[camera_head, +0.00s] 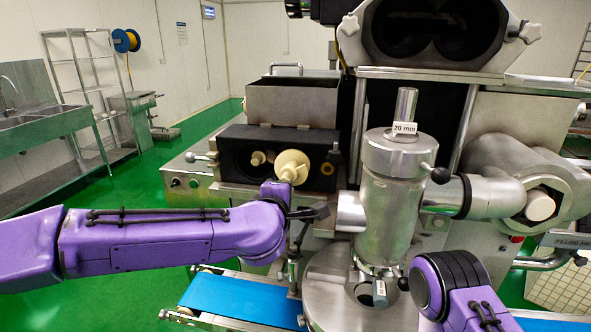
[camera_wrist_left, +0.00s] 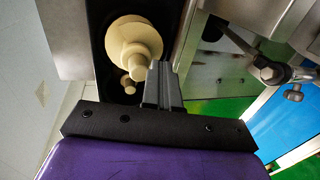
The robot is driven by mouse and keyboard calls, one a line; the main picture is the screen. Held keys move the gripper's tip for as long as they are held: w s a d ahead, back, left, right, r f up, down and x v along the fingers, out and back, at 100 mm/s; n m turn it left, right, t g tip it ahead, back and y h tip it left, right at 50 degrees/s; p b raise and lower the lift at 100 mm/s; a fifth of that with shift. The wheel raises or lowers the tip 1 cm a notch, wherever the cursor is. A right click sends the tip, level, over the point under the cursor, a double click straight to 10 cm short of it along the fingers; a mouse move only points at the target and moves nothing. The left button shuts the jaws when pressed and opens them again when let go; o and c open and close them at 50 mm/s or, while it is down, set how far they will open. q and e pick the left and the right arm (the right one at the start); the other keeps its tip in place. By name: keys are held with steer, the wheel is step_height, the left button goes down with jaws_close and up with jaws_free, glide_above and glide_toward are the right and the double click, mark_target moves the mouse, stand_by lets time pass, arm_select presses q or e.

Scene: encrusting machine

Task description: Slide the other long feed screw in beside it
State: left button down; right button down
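One cream long feed screw (camera_head: 291,166) sticks out of the front of the dark twin-bore housing (camera_head: 320,173), its wide round end towards me. It shows large in the left wrist view (camera_wrist_left: 133,40). A second cream screw (camera_head: 258,158) sits beside it to the left, further back, with only its narrower end showing; that end is small in the left wrist view (camera_wrist_left: 129,87). The screws' lengths inside are hidden. My left gripper (camera_head: 320,210) is just below and right of the protruding screw. Its fingers (camera_wrist_left: 160,72) look together, beside the screw's tip, with nothing visible between them. My right gripper is out of view.
A steel hopper (camera_head: 292,102) stands above the housing. A steel vertical cylinder (camera_head: 390,200) with a 20 mm label stands close right of my left gripper. A blue conveyor belt (camera_head: 240,299) runs below. Free floor lies to the left.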

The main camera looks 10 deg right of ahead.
mark_target(293, 176)
arm_select(q)
steer(key=shift+w+d+r+p, duration=0.1)
steer(key=shift+w+d+p, duration=0.45)
steer(key=shift+w, duration=0.75)
steer(key=shift+w+d+r+p, duration=0.1)
steer(key=shift+w+d+p, duration=0.2)
steer(key=shift+w+p, duration=0.75)
steer(key=shift+w+d+p, duration=0.4)
steer(key=shift+w+d, duration=0.05)
steer(key=shift+w, duration=1.1)
steer(key=shift+w+f, duration=0.1)
steer(key=shift+f, duration=0.05)
steer(key=s+a+b, duration=0.3)
steer(key=s, duration=0.6)
steer(key=shift+s, duration=0.35)
steer(key=shift+a, duration=0.1)
